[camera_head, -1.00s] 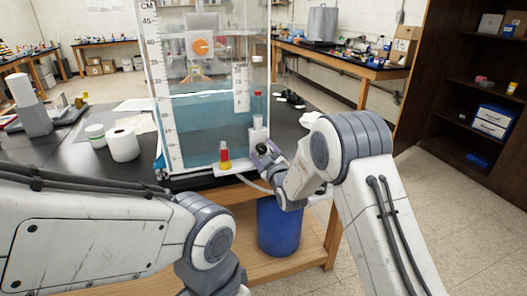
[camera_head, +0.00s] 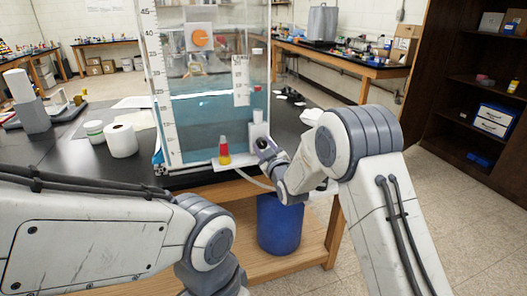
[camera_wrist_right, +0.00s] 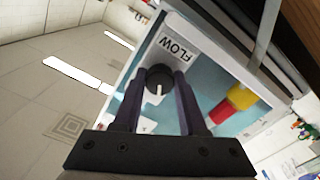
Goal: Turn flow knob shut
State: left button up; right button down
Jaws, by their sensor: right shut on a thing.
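The flow knob (camera_wrist_right: 158,82) is round and black with a white pointer line. It sits on a pale panel beside a FLOW label (camera_wrist_right: 178,49) in the right wrist view. My right gripper (camera_wrist_right: 166,78) is shut on the knob, with a dark finger on each side. In the head view my right gripper (camera_head: 263,146) is at the lower right front of the clear water tank (camera_head: 205,130), and the knob shows only as a small dark spot. My left arm (camera_head: 110,228) comes in from the left; its gripper is out of view.
A red and yellow fitting (camera_head: 224,150) stands left of the gripper. A tube (camera_head: 252,181) runs beneath it. A blue bin (camera_head: 279,222) stands below the bench edge. A paper roll (camera_head: 122,141) is on the black bench left of the tank.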

jog(key=m+b, duration=0.1)
jog(key=m, duration=0.1)
jog(key=m+b, duration=0.1)
jog(key=b, duration=0.1)
jog(key=m+b, duration=0.1)
jog(key=m, duration=0.1)
jog(key=shift+f+m, duration=0.25)
jog(key=shift+m, duration=0.05)
jog(key=m+b, duration=0.4)
jog(key=m, duration=0.2)
jog(key=m+b, duration=0.2)
jog(key=m, duration=0.1)
jog(key=shift+r+m, duration=0.1)
jog(key=shift+m, duration=0.3)
jog(key=m, duration=0.2)
jog(key=shift+m+b, duration=0.4)
jog(key=m+b, duration=0.1)
jog(key=m, duration=0.4)
jog(key=shift+a+r, duration=0.1)
jog(key=shift+m, duration=0.3)
jog(key=shift+c, duration=2.2)
grip_release()
jog(key=shift+s, duration=0.15)
